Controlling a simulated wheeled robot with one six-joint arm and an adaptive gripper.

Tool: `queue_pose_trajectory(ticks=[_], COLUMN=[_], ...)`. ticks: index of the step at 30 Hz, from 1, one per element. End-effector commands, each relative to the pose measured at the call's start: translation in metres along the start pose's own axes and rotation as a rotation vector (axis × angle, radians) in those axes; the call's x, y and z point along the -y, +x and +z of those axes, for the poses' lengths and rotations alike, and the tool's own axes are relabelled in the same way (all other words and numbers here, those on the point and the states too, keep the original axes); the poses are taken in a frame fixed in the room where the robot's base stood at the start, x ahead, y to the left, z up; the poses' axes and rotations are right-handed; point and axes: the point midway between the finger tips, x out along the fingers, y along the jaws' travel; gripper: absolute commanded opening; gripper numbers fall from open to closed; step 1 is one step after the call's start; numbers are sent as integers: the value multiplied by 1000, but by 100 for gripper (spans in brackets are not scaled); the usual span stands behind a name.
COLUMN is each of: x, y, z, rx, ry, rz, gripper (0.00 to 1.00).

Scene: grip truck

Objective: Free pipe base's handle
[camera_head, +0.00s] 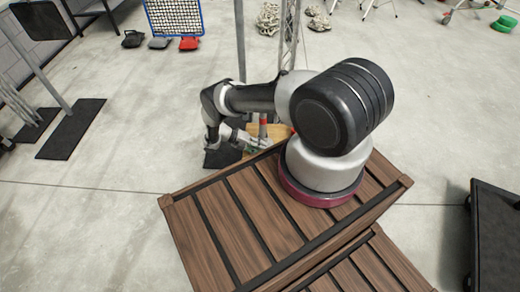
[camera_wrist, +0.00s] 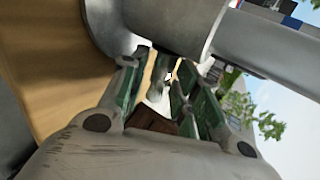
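In the wrist view the gripper's fingers (camera_wrist: 165,82) stand apart, with green inner faces. A small grey handle-like piece (camera_wrist: 159,70) hangs between them below a thick grey pipe (camera_wrist: 160,22). A light gap shows beside that piece, and I see no clear grip on it. Its far side is hidden.
A tan wooden surface (camera_wrist: 50,65) fills the left of the wrist view. A slatted wooden deck (camera_head: 235,222) lies beneath my arm. Another black base (camera_head: 72,130) with a pole stands at left. A dark platform (camera_head: 495,235) is at right. Open floor lies at left (camera_head: 90,220).

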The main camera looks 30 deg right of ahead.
Motion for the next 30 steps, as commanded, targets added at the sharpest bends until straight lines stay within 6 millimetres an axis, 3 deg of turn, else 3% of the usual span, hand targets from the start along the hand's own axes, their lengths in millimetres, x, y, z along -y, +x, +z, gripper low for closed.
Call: queue_pose_trajectory(ticks=[9,13,24,30], x=[0,0,-1,-1], y=[2,-8,-84,-112], z=[-2,-2,-1,-1], rx=[-3,-2,0,-2], ry=[-2,-2,0,0], rz=[-3,-3,-1,-2], gripper=[41,41,41,41])
